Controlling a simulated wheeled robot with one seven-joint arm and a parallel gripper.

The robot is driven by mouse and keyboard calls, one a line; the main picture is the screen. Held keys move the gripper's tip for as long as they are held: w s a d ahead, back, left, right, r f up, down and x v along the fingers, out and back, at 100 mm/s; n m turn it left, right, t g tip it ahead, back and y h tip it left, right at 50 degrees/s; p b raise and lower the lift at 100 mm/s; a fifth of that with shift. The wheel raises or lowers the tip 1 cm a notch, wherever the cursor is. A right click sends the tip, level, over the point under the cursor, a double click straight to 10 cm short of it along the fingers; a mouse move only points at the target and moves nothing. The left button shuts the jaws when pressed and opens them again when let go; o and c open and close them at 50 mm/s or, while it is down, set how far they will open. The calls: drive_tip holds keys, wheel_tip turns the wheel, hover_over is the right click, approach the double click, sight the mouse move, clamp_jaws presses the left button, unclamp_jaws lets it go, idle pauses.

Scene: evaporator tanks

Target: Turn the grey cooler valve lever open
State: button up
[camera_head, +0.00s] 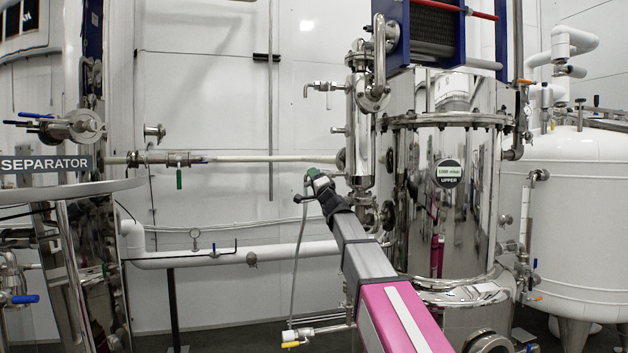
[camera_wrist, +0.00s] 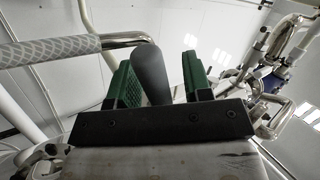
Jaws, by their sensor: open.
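My gripper (camera_head: 314,178) is at the far end of my raised arm, in front of the vertical steel column beside the big steel tank. In the wrist view, the two green fingers of my gripper (camera_wrist: 163,75) stand apart. A dark grey rounded lever (camera_wrist: 150,70) reaches into the space between them. It looks closer to the left finger, with a clear gap to the right one. I cannot tell whether it touches the left finger. The valve body behind the lever is hidden in the wrist view. In the head view the lever cannot be told apart from my gripper.
A braided hose (camera_wrist: 45,50) with a steel end lies left of the fingers. In the head view a thin hose (camera_head: 299,260) hangs below my gripper to a yellow-handled valve (camera_head: 291,344). The steel tank (camera_head: 450,215) stands close on the right.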

drive_tip(key=v, duration=1)
drive_tip(key=shift+s+d+f, duration=0.15)
drive_tip(key=shift+s+f, duration=0.1)
drive_tip(key=shift+s, duration=0.05)
drive_tip(key=shift+c, duration=0.3)
drive_tip(key=c, duration=0.5)
drive_tip(key=shift+s+f+m, duration=0.1)
drive_tip(key=shift+f+m, duration=0.1)
drive_tip(key=shift+m, duration=0.2)
clamp_jaws()
wheel_tip(320, 180, down, 7)
drive_tip(key=s+d+m, duration=0.2)
drive_tip(key=s+m, duration=0.1)
drive_tip(key=m, duration=1.4)
drive_tip(key=s+r+x, duration=0.1)
drive_tip(key=r+x, duration=0.1)
drive_tip(key=x, duration=1)
drive_tip(key=shift+a+r, duration=0.2)
drive_tip(key=shift+a, duration=0.2)
